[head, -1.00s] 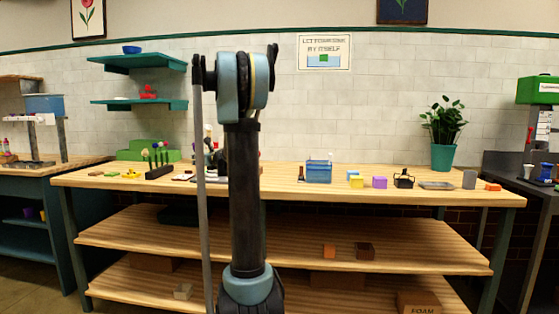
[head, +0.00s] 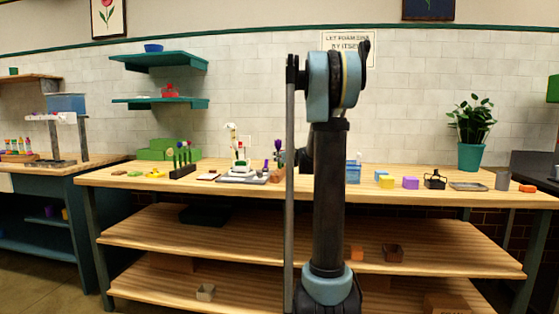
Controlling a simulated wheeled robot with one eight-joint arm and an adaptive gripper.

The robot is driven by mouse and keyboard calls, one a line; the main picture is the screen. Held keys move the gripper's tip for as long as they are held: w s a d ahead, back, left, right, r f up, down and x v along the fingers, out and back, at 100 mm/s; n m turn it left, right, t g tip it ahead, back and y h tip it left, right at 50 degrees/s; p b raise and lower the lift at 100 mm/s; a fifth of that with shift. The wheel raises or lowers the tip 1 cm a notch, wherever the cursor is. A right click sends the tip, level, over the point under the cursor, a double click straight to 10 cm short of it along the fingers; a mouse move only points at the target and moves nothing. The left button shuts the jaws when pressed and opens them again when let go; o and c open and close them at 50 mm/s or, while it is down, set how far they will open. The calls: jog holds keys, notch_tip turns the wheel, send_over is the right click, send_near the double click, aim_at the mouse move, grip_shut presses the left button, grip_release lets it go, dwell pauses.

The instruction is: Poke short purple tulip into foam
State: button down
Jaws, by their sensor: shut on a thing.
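My gripper (head: 283,157) shows only in part beside the upright arm link, which hides much of it. It is shut on what looks like a short purple tulip, whose dark purple bloom (head: 278,143) points up just left of the arm. The stem end is too small to make out. To the left, a low white dish (head: 243,174) stands on the bench with a tall white flower (head: 232,130) and green stuff, perhaps foam, in it. The tulip is to the right of this dish, apart from it in the picture.
A dark rack (head: 183,171) holds several flowers at left, before green blocks (head: 158,153).

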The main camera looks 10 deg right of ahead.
aim_at(279, 175)
jog(key=shift+f, duration=0.1)
jog(key=shift+f, duration=0.95)
jog(key=shift+s+f, duration=0.1)
jog(key=shift+s, duration=0.1)
dwell(0.5)
jog(key=shift+f, duration=2.05)
dwell(4.2)
